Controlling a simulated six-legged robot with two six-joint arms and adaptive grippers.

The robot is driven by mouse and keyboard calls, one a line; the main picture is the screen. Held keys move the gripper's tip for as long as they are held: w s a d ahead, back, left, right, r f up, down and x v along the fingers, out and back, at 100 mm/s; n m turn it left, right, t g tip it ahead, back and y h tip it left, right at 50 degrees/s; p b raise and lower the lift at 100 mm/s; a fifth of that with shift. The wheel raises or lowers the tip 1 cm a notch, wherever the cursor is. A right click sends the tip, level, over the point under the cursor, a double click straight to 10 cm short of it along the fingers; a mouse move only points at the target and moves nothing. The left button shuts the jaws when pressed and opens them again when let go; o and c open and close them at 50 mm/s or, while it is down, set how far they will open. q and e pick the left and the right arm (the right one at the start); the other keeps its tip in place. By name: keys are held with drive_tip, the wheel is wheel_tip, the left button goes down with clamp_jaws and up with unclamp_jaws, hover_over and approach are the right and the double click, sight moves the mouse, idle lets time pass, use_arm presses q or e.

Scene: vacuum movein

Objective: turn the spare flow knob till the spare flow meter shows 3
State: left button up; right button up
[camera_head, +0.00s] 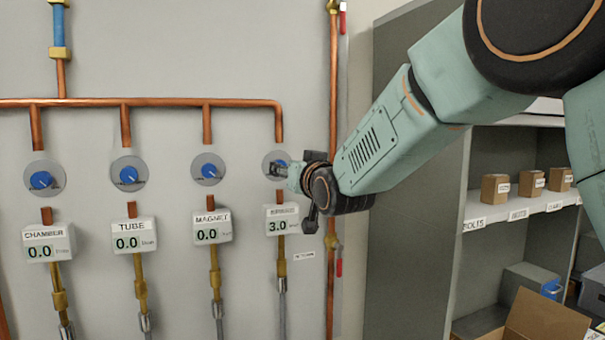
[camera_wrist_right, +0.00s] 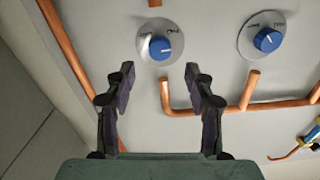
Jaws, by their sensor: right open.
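The spare flow meter (camera_head: 282,219) is the rightmost white box in the head view; its small label is blurred and its display reads 3.0. The spare flow knob (camera_head: 273,156) is on a grey dial above it, mostly hidden by my right gripper (camera_head: 281,169). In the right wrist view the blue knob (camera_wrist_right: 160,48) shows clear, its white mark pointing down. My right gripper (camera_wrist_right: 159,76) is open there; its two fingertips are apart, with the knob just beyond them and centred between them. Nothing is held. My left gripper is not in view.
The chamber (camera_head: 46,243), tube (camera_head: 134,237) and magnet (camera_head: 211,228) meters each read 0.0, with blue knobs above. A copper pipe (camera_head: 160,102) crosses above the knobs. A vertical pipe (camera_head: 333,90) stands right of the spare knob. Shelves (camera_head: 520,209) with small boxes are at right.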

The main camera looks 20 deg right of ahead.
drive_tip(key=s, duration=0.6)
drive_tip(key=shift+s, duration=0.35)
drive_tip(key=shift+w+d+f, duration=0.1)
drive_tip(key=shift+w, duration=0.15)
drive_tip(key=shift+f, duration=0.1)
